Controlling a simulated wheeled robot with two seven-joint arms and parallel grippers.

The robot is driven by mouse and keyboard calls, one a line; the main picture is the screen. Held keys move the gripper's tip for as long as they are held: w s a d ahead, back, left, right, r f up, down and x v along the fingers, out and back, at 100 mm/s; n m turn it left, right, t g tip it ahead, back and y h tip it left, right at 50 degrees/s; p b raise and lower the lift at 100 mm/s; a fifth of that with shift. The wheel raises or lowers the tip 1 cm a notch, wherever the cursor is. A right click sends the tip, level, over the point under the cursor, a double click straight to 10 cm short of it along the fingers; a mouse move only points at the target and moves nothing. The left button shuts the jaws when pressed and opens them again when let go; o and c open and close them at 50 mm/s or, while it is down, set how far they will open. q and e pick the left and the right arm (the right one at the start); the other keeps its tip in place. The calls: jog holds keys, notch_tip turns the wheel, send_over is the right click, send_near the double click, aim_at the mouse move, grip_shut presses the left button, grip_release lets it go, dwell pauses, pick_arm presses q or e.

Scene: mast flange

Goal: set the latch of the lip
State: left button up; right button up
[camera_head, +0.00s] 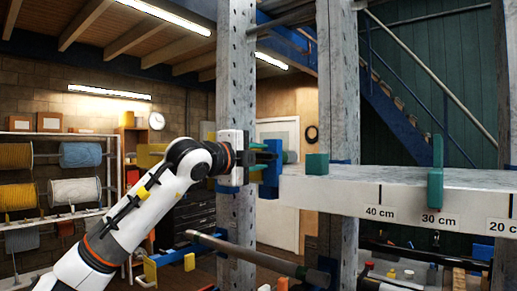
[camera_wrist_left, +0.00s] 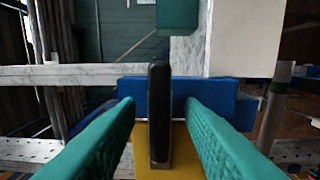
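My left gripper (camera_head: 262,162) reaches in from the left at the mast, level with the near end of a pale grey beam (camera_head: 345,200) that I take for the lip. In the left wrist view its two green fingers (camera_wrist_left: 160,108) stand apart. An upright black bar (camera_wrist_left: 159,112), probably the latch handle, lies between them with a gap on each side. Behind it are a blue block (camera_wrist_left: 217,101) and a yellow plate (camera_wrist_left: 186,146). In the head view the gripper partly hides the blue part (camera_head: 270,190) at the beam's end. My right gripper is not seen.
A green block (camera_head: 317,164) and an upright green piece (camera_head: 435,170) sit on the beam, which carries centimetre labels. Grey posts (camera_head: 337,80) rise behind. A bar (camera_head: 240,252) crosses below the beam. A rack of spools (camera_head: 75,155) stands left.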

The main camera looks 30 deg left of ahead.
pick_arm(q)
jog(key=shift+w, duration=0.2)
jog(key=shift+c, duration=0.2)
grip_shut()
jog(key=shift+f, duration=0.15)
